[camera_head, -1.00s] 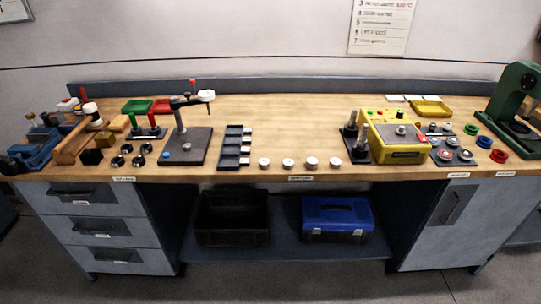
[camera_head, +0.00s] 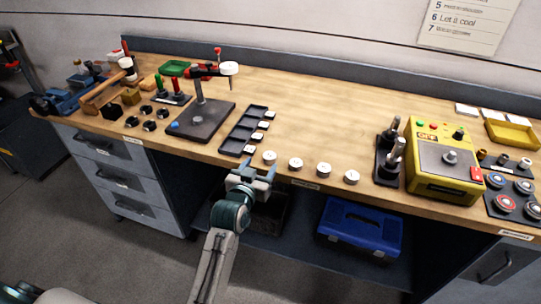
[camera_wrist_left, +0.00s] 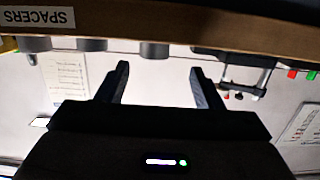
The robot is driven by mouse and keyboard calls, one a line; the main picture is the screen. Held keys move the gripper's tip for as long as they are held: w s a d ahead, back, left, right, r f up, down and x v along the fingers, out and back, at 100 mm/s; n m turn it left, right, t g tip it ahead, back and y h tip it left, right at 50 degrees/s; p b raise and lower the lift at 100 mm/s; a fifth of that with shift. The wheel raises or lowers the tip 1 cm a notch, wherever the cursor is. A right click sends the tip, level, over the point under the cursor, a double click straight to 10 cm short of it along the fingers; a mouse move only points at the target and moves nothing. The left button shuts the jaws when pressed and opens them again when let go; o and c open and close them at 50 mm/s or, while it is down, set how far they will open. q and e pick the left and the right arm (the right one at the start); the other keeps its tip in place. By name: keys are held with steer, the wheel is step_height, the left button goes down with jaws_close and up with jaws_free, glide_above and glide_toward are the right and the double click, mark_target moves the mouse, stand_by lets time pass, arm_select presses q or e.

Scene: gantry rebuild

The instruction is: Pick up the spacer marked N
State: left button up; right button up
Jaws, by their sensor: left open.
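Several round spacers with pale tops stand in a row along the front edge of the workbench in the head view: the leftmost spacer (camera_head: 269,158), a second spacer (camera_head: 295,164), a third spacer (camera_head: 323,170) and the rightmost spacer (camera_head: 351,177). Their markings are too small to read. My left gripper (camera_head: 253,172) is open and empty, at the bench's front edge just left of and below the leftmost spacer. In the upside-down left wrist view the open fingers (camera_wrist_left: 160,82) point toward the bench, with a grey spacer (camera_wrist_left: 155,49) beyond the gap. My right gripper is out of view.
Dark posts (camera_head: 390,155) and a yellow box (camera_head: 432,180) stand right. The wood behind the spacers is clear. The bench's front edge (camera_wrist_left: 200,25) crosses the wrist view.

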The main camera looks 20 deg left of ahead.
mark_target(267, 160)
arm_select(q)
steer(key=shift+w, duration=0.6)
steer(key=shift+w+d+f, duration=0.15)
steer(key=shift+w, duration=0.15)
steer(key=w, duration=0.1)
steer(key=w+p, duration=0.1)
steer(key=w, duration=0.1)
steer(key=w+f+p, duration=0.1)
steer(key=shift+w+d, duration=0.3)
steer(key=shift+d, duration=0.05)
steer(key=shift+w+f, duration=0.1)
steer(key=shift+w, duration=0.05)
steer(key=shift+c, duration=0.8)
steer(key=c, duration=0.7)
steer(key=shift+c, duration=1)
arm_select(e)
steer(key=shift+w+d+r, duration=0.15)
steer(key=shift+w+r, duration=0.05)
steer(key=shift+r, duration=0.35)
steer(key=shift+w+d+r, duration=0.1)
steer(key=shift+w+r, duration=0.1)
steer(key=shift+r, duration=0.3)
